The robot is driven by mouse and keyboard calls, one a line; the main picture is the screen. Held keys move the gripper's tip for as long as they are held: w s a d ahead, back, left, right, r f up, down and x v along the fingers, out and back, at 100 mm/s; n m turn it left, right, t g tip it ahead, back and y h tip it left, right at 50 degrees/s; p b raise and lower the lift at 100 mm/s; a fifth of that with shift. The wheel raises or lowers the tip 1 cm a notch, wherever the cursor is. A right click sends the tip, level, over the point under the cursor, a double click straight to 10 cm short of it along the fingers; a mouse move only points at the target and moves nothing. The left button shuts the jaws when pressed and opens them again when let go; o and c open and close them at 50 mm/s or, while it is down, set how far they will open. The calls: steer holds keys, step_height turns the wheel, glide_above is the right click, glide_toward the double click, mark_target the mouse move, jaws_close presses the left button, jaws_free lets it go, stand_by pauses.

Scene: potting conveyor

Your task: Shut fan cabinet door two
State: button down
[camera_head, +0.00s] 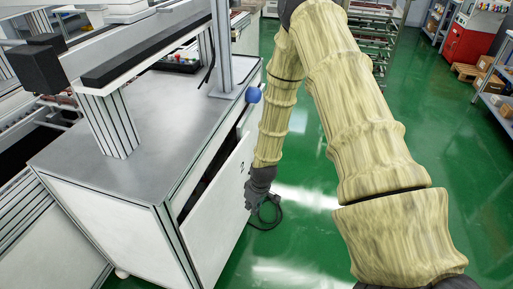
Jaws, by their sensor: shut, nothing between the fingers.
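The fan cabinet (110,215) is a grey-topped box on the left. Its door two (222,205), white with a dark "2" mark, is on the side facing right. The door stands ajar, with a dark gap along its top and near edge. My gripper (250,203) is dark grey, pointing down at the far edge of the door's outer face. It looks shut and empty. I cannot tell whether it touches the door. The door's lower part is cut off by the frame.
A black cable (268,214) lies on the green floor behind my gripper. Shelving and a red cabinet (470,40) stand far right. The floor (310,240) around my arm is open.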

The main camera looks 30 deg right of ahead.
steer(key=w+d+r+n+t+y+b, duration=0.1)
steer(key=w+d+r+n, duration=0.1)
steer(key=w+d+r, duration=0.7)
steer(key=w+d+r+n+t+b, duration=0.1)
steer(key=w+d+r+n+b, duration=0.1)
steer(key=w+d+r, duration=0.75)
steer(key=x, duration=1.1)
steer(key=shift+a+f+p, duration=0.15)
steer(key=shift+f+p, duration=0.05)
steer(key=shift+p, duration=0.2)
steer(key=shift+s, duration=0.1)
